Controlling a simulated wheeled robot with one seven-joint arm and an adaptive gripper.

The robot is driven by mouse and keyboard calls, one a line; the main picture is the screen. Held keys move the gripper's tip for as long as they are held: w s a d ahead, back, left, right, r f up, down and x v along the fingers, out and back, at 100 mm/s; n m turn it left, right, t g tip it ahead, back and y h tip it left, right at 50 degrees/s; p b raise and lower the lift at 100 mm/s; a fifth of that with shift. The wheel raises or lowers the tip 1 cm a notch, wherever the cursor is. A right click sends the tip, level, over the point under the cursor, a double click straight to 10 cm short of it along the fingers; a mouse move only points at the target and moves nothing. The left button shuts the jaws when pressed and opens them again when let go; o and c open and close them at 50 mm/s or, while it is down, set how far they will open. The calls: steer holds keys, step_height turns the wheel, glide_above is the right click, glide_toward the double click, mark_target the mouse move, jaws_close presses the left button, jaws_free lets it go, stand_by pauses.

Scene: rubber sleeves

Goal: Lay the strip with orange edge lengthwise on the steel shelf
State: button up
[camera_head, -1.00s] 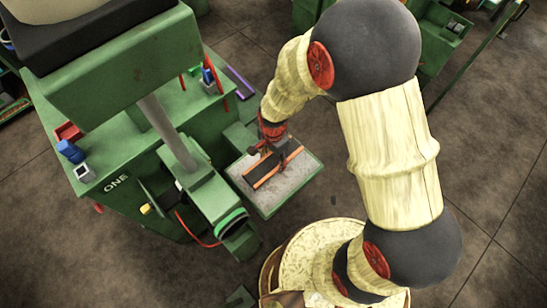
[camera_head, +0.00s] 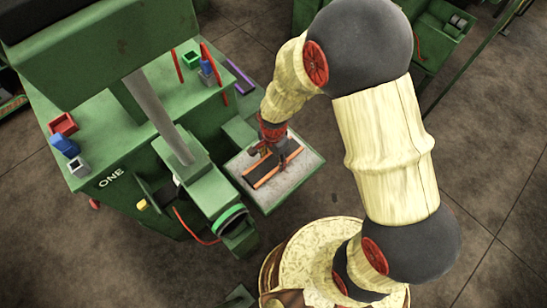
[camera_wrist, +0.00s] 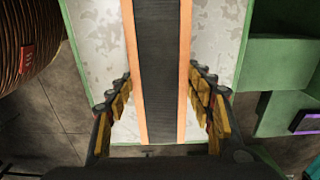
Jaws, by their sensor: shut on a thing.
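The dark strip with orange edges (camera_head: 264,172) is over the pale, worn steel shelf (camera_head: 290,182), lined up along its length. In the wrist view the strip (camera_wrist: 160,70) runs from top to bottom, with an orange edge on each side and the pale shelf surface (camera_wrist: 213,45) showing on both sides. My gripper (camera_head: 277,150) is above the strip. In the wrist view its fingers (camera_wrist: 162,92) are at the two orange edges, shut on the strip. I cannot tell whether the strip rests fully on the shelf.
A green machine marked ONE (camera_head: 120,135) stands left of the shelf, with a grey column (camera_head: 158,118) and small coloured boxes on its top. A green block (camera_head: 240,132) adjoins the shelf's far side. A round drum-like object (camera_wrist: 25,40) shows left in the wrist view. Floor right of the shelf is clear.

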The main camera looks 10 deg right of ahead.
steer(key=o, duration=1.2)
steer(key=shift+o, duration=0.4)
step_height(320, 180, up, 12)
steer(key=shift+f, duration=0.1)
